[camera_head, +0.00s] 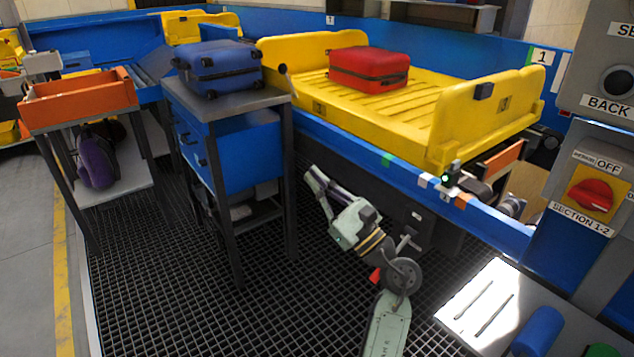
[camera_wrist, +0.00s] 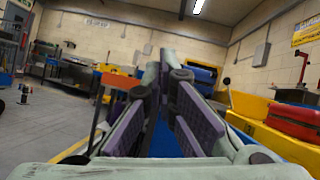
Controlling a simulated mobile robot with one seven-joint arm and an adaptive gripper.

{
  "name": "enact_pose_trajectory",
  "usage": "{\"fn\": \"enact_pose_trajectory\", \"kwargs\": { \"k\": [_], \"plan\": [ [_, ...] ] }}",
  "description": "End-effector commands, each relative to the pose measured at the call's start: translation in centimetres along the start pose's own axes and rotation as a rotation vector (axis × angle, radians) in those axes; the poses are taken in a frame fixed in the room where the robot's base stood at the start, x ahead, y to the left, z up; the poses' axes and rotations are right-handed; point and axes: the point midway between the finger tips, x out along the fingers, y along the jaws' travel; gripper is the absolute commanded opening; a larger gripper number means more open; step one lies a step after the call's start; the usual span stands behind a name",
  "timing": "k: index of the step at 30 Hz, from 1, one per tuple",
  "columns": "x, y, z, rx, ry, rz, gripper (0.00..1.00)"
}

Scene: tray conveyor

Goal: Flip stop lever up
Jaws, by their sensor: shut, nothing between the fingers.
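My gripper (camera_head: 317,178) is in the lower middle of the head view, beside the conveyor's front side and below its rail. Its pale fingers with purple pads point up and left. In the wrist view the fingers (camera_wrist: 163,62) come together at their tips, shut and empty. A short lever with a dark round knob (camera_head: 283,69) stands at the left end of the yellow tray, apart from my gripper. It looks like the stop lever, but its exact pose is too small to tell. A similar dark knob (camera_wrist: 227,81) shows in the wrist view, right of the fingers.
The yellow tray (camera_head: 440,104) carries a red suitcase (camera_head: 369,69). A blue suitcase (camera_head: 217,68) lies on a dark-topped blue cabinet (camera_head: 213,167) left of my gripper. An orange bin (camera_head: 80,100) stands farther left. A control panel (camera_head: 600,185) is at right. Grating floor lies below.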

Motion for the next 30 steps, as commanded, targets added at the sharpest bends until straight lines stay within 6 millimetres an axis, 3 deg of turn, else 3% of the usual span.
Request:
{"fn": "enact_pose_trajectory", "kwargs": {
  "k": [13, 17, 20, 23, 24, 27, 30],
  "plan": [
    [0.4, 0.3, 0.4, 0.014, -0.015, 0.006, 0.0],
    [2.2, 1.9, 2.2, 0.074, -0.078, 0.036, 0.0],
    [5.8, 5.6, 6.7, 0.243, -0.226, 0.114, 0.0],
    [9.9, 11.8, 14.5, 0.602, -0.449, 0.282, 0.0],
    [11.1, 14.7, 18.3, 0.812, -0.537, 0.383, 0.0],
    [12.4, 21.0, 26.5, 1.396, -0.658, 0.675, 0.0],
    [12.7, 26.4, 32.4, 1.984, -0.6, 0.984, 0.0]
  ]
}}
